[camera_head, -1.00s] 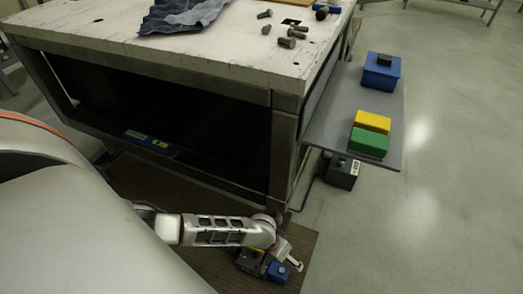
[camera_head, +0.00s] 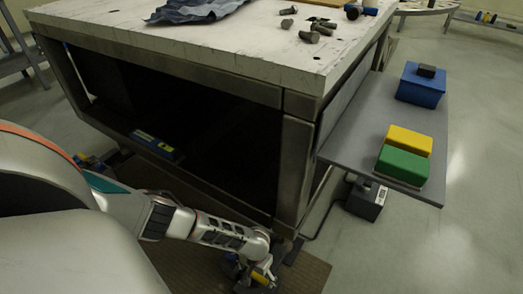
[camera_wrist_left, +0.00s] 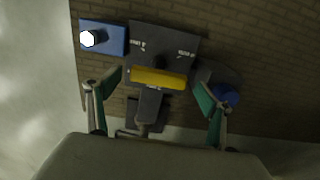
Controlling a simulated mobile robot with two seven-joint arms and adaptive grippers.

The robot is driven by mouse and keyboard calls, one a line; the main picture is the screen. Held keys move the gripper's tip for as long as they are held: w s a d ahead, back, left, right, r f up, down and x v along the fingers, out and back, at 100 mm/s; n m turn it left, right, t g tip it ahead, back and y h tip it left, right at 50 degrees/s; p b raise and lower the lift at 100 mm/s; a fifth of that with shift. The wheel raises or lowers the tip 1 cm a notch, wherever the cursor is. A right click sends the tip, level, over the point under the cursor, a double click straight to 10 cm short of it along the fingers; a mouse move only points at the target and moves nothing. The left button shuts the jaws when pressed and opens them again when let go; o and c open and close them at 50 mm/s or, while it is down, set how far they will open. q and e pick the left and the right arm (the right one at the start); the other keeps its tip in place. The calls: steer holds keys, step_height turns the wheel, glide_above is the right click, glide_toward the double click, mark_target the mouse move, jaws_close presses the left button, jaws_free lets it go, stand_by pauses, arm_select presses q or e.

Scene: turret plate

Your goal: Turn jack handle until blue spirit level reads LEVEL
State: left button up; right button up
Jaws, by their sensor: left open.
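My left gripper (camera_head: 255,279) is low by the near leg of the workbench, partly cut off by the picture's bottom edge. In the left wrist view the left gripper (camera_wrist_left: 158,98) is open, one finger on each side of the dark jack (camera_wrist_left: 150,105). A yellow bar, seemingly the jack handle (camera_wrist_left: 158,78), lies crosswise between the fingers with gaps on both sides; contact cannot be told. My right gripper is not in view.
A blue block with a pale hexagonal top (camera_wrist_left: 103,38) is beside the jack. The workbench (camera_head: 200,50) carries a cloth and bolts. A side shelf (camera_head: 350,150) holds a blue box and yellow and green blocks. A dark box (camera_head: 366,199) stands on the floor below it.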

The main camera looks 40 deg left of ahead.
arm_select(q)
steer(key=shift+f, duration=0.65)
steer(key=shift+w+r, duration=0.1)
steer(key=shift+r, duration=0.05)
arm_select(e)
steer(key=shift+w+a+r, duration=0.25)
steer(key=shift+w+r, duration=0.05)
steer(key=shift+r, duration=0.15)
arm_select(q)
steer(key=c, duration=1.1)
steer(key=shift+m, duration=0.3)
steer(key=shift+c, duration=0.2)
